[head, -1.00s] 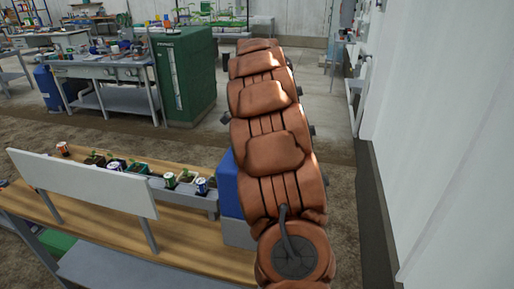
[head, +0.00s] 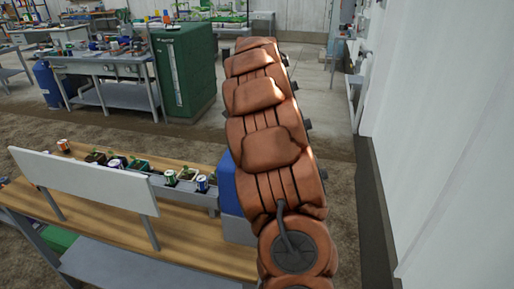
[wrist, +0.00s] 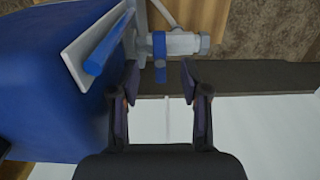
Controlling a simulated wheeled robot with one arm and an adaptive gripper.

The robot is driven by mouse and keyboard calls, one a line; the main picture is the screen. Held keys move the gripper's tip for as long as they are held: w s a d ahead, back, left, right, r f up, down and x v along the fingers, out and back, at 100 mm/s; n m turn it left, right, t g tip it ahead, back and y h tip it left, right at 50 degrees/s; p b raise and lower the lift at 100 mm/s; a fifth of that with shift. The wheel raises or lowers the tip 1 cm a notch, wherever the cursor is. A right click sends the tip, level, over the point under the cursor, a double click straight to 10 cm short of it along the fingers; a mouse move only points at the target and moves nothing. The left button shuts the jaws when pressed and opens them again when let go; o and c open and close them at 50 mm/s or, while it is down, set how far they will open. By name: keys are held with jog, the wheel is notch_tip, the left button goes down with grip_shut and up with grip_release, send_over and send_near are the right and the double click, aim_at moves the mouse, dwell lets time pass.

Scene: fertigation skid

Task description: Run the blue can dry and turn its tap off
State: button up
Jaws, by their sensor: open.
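The blue can (wrist: 45,80) fills the left of the wrist view. A pale plate with a blue strip (wrist: 105,45) is on its side. Its tap (wrist: 185,43) sticks out to the right, a grey body with a blue lever (wrist: 160,58) lying crosswise to it. My gripper (wrist: 160,78) is open, its two fingertips just below the tap in the picture, either side of the lever's end. No contact can be made out. In the head view the blue can (head: 229,186) stands at the bench's right end, partly hidden by my arm; tap and gripper are hidden there.
The wooden bench (head: 110,225) carries a grey trough (head: 200,198) with potted seedlings and several small cans, behind a white panel (head: 80,180). A green cabinet (head: 183,70) stands farther back. A pale wall (head: 440,130) runs along the right.

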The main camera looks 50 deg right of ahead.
jog(key=shift+f, duration=0.1)
jog(key=shift+f+b, duration=0.35)
jog(key=shift+f, duration=1.85)
jog(key=shift+c, duration=0.4)
grip_shut()
jog(key=shift+o, duration=0.4)
grip_release()
jog(key=shift+f, duration=0.25)
jog(key=shift+c, duration=0.2)
